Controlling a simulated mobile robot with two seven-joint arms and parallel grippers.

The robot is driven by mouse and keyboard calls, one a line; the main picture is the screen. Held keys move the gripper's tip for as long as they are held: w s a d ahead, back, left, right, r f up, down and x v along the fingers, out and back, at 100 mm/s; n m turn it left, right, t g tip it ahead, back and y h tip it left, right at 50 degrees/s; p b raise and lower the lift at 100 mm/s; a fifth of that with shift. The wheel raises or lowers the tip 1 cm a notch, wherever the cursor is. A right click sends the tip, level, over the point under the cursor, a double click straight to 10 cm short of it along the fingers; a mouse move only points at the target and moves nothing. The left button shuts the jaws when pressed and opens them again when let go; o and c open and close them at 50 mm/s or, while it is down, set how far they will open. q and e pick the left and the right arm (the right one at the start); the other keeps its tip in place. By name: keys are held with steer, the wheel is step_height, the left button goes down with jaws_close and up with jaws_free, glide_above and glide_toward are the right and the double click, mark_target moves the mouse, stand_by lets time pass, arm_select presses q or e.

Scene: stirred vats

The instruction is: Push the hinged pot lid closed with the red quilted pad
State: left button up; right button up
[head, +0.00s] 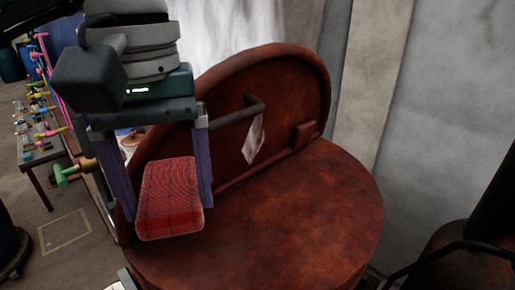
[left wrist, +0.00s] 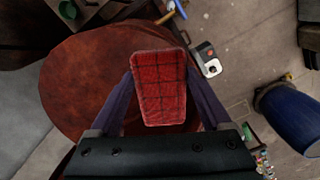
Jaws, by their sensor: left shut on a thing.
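The rust-red pot (head: 310,215) has a broad round top, which also shows in the left wrist view (left wrist: 85,85). Its hinged lid (head: 285,90) stands raised at the back, with a bar handle (head: 240,111) and a hanging paper tag (head: 254,139). My left gripper (head: 163,205) is shut on the red quilted pad (head: 168,195), with one finger on each side. The pad is in front of the lid's left part and overlaps the pot's left side in the picture. Whether it touches the pot is unclear. In the left wrist view, the pad (left wrist: 160,95) is between the fingers. My right gripper is out of view.
A pale wall (head: 445,90) stands behind and right of the pot. A dark rounded object (head: 465,260) is at the lower right. A bench (head: 38,157) with small items stands at the left. A blue barrel (left wrist: 290,115) stands on the floor, with some bare floor around it.

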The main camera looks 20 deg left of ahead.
mark_target(133, 178)
arm_select(q)
steer(key=a+f+b, duration=0.1)
steer(key=w+a+f+b, duration=0.1)
steer(key=f, duration=0.1)
steer(key=shift+a+f+b, duration=0.1)
steer(key=shift+f+b, duration=0.2)
steer(key=shift+w+a+r+b, duration=0.1)
steer(key=shift+w+a+b, duration=0.1)
steer(key=shift+a, duration=0.2)
steer(key=shift+w+a+r+b, duration=0.1)
steer(key=shift+a+b, duration=0.05)
steer(key=shift+a, duration=0.25)
steer(key=shift+a, duration=0.1)
steer(key=shift+w+a+f+b, duration=0.25)
steer(key=shift+w+a+b, duration=0.5)
steer(key=shift+a, duration=0.7)
steer(key=shift+w+a+f+b, duration=0.4)
steer(key=shift+a+b, duration=0.55)
steer(key=shift+a, duration=0.5)
steer(key=shift+w+a+f+b, duration=0.15)
steer(key=shift+w+a+b, duration=0.6)
steer(key=shift+a, duration=0.7)
steer(key=shift+s, duration=0.1)
